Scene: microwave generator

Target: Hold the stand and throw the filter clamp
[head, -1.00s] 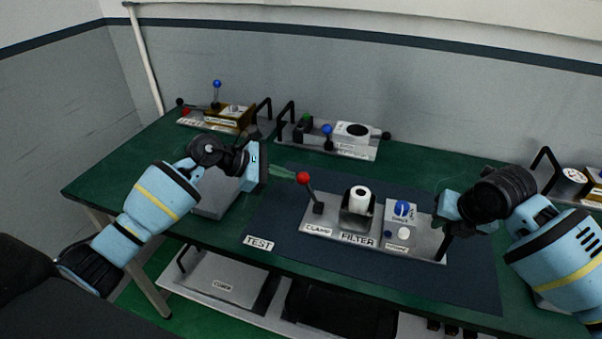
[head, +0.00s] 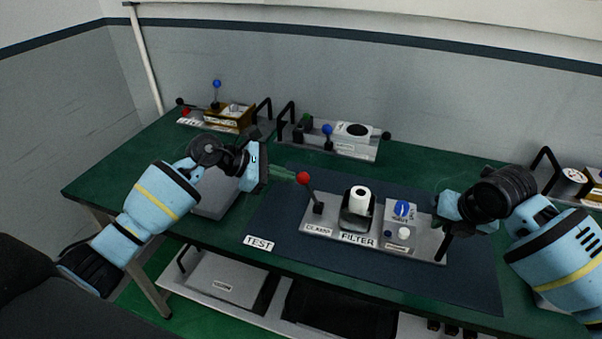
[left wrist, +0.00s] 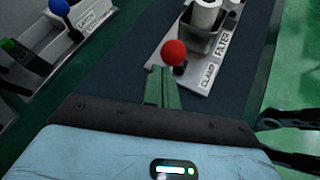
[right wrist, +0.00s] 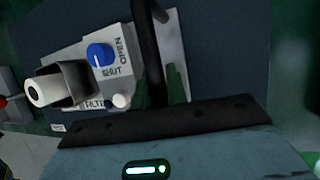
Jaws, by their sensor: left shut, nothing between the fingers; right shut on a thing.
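The filter stand (head: 345,243) is a grey plate on the dark mat, labelled CLAMP and FILTER. At its left end the filter clamp lever (head: 303,178) rises, tipped with a red ball; the ball also shows in the left wrist view (left wrist: 174,52). A white filter roll (head: 361,194) sits in a black holder mid-plate. My left gripper (head: 293,176) is shut and empty, its green fingertips right beside the red ball; contact cannot be told. My right gripper (right wrist: 164,88) is shut on the stand's black handle (right wrist: 147,45) at the plate's right end.
A blue knob (head: 402,208) marked OPEN and SHUT and a white button (head: 404,233) are on the stand. A latch unit (head: 345,148) and a lever unit (head: 228,117) stand at the back. A TEST label (head: 258,243) lies at the mat's front left.

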